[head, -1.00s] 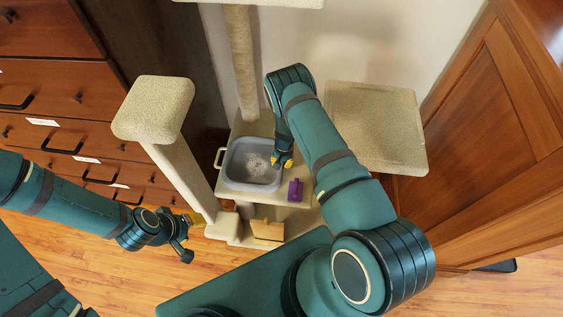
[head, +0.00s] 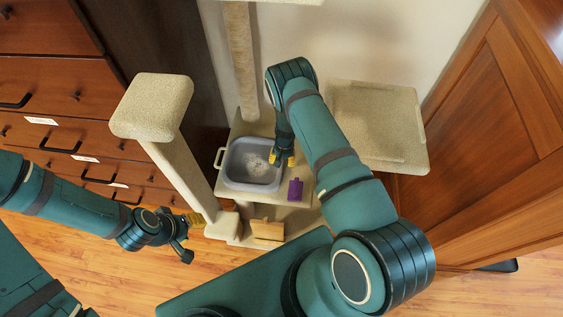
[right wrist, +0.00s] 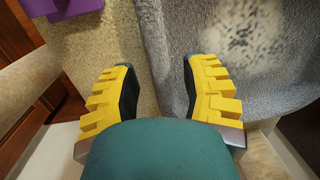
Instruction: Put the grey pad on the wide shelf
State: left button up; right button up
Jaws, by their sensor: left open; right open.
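The grey pad (head: 252,165) looks like a dished grey piece with a raised rim and a pale, speckled middle. It lies on a beige carpeted shelf of the cat tree and fills much of the right wrist view's upper right (right wrist: 230,60). My right gripper (head: 282,160) is open at the pad's right rim. In the right wrist view its fingers (right wrist: 158,65) stand either side of the rim; contact cannot be told. My left gripper (head: 192,222) is open and empty, left of the cat tree's base. A wide beige shelf (head: 375,125) stands right of my right arm.
A purple object (head: 295,190) lies on the shelf beside the pad. A post with a square beige top (head: 153,105) rises at the left. A small wooden-coloured block (head: 267,230) is low in front. Drawers (head: 50,90) and a wooden door (head: 490,120) flank the cat tree.

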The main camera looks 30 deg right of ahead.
notch_tip(320, 180, up, 10)
jog(key=d, duration=0.1)
jog(key=shift+r, duration=0.25)
jog(key=s+a+r+n+t+y, duration=0.1)
jog(key=s+a+r+n, duration=0.1)
jog(key=s+a+r, duration=0.3)
jog(key=s+a+r+n+t+y, duration=0.1)
jog(key=s+a+r+n, duration=0.2)
jog(key=s+a, duration=0.9)
notch_tip(320, 180, up, 2)
jog(key=shift+s+a+r+y, duration=0.1)
jog(key=shift+s+a+y, duration=0.25)
jog(key=shift+s, duration=0.3)
